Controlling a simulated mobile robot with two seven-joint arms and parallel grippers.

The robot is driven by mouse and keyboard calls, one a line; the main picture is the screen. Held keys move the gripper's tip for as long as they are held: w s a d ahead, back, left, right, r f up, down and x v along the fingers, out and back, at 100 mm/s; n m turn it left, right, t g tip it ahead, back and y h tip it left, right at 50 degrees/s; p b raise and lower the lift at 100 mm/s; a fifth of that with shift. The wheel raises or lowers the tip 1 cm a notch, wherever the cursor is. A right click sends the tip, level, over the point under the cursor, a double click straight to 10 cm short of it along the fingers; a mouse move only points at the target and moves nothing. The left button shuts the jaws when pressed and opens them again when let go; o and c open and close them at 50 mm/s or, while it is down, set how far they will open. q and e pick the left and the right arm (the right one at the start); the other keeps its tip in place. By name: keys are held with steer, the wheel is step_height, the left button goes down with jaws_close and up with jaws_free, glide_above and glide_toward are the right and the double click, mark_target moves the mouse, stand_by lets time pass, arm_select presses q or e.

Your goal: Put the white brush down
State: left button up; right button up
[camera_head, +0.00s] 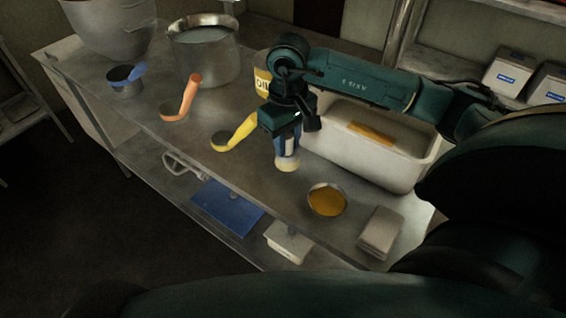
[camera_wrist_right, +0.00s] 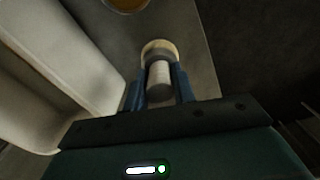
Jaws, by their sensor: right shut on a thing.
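The white brush (camera_head: 287,163) is in my right gripper (camera_head: 287,146), in front of the white tub on the metal table. It points down, with its pale bristle end lowest. In the right wrist view the brush (camera_wrist_right: 160,80) sits between the blue fingers of the right gripper (camera_wrist_right: 160,92), which are shut on its white handle. The round pale end of the brush is close to the grey table top (camera_wrist_right: 195,45). I cannot tell whether it touches the table. My left gripper is not in view.
A bowl of yellow-brown liquid (camera_head: 327,200) and folded grey cloths (camera_head: 381,232) are right of the brush. A yellow-handled scoop (camera_head: 236,134) and an orange-handled one (camera_head: 183,100) lie to the left. The white tub (camera_head: 400,165) stands close behind. The table's front edge is near.

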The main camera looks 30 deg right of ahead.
mark_target(287, 163)
step_height(287, 163, down, 3)
steer(key=shift+s+r, duration=0.15)
steer(key=shift+r, duration=0.05)
step_height(287, 163, down, 4)
steer(key=shift+f+p, duration=0.15)
steer(key=shift+p, duration=0.2)
steer(key=o, duration=0.4)
steer(key=shift+f+b, duration=0.15)
steer(key=shift+b, duration=0.15)
steer(key=o, duration=0.5)
steer(key=shift+c, duration=0.2)
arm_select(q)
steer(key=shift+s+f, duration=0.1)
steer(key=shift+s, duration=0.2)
